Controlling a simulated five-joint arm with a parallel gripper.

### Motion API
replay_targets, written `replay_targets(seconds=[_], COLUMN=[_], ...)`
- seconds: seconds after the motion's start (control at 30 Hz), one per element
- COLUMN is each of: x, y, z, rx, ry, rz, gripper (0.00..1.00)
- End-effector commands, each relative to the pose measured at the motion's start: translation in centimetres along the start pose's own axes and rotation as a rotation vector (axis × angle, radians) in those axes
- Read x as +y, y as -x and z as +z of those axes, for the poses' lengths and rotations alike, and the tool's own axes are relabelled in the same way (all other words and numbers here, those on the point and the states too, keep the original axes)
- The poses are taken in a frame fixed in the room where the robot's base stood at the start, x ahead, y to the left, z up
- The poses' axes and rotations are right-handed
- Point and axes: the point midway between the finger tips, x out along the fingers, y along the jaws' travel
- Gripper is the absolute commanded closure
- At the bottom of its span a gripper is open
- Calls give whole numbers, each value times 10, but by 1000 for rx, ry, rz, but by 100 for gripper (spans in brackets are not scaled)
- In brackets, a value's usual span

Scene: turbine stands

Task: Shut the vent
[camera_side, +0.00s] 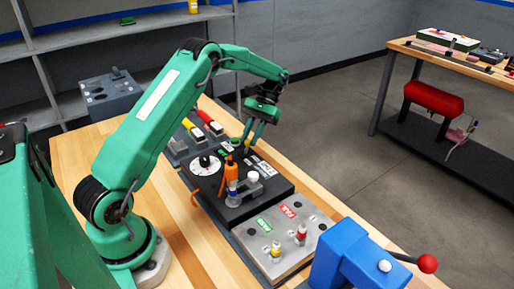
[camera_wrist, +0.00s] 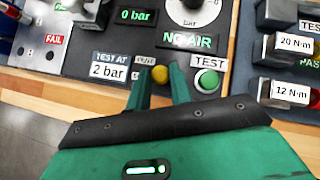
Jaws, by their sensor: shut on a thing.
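The vent appears to be a small yellow knob (camera_wrist: 160,74) on the black test panel (camera_wrist: 100,20), beside a small label (camera_wrist: 145,60) that is hard to read. In the wrist view my gripper (camera_wrist: 161,78) has one finger on each side of the yellow knob and is shut on it. In the side view my gripper (camera_side: 252,143) reaches down to the far right part of the panel, and the knob is barely visible between its fingers. Which way the vent is turned cannot be told. The displays read "0 bar" (camera_wrist: 136,16) and "NO AIR" (camera_wrist: 188,40).
A green TEST button (camera_wrist: 207,80) sits close to the right finger. An orange-topped part (camera_side: 231,172) stands on the panel near a white dial (camera_side: 206,166). A grey PASS/FAIL plate (camera_side: 262,240) and a blue vise-like device (camera_side: 345,258) lie nearer the camera. Torque tools (camera_side: 205,122) lie behind.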

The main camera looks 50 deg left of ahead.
Motion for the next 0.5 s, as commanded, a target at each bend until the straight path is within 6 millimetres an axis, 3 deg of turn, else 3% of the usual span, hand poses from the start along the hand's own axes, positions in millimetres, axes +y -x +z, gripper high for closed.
replay_targets(seconds=[0.37,0.4,0.5], x=[5,5,4], y=[0,0,0], z=[-1,-1,-1], rx=[-18,-18,-18], ry=[-4,-4,-3], rz=[-8,-8,-8], gripper=[100,77,57])
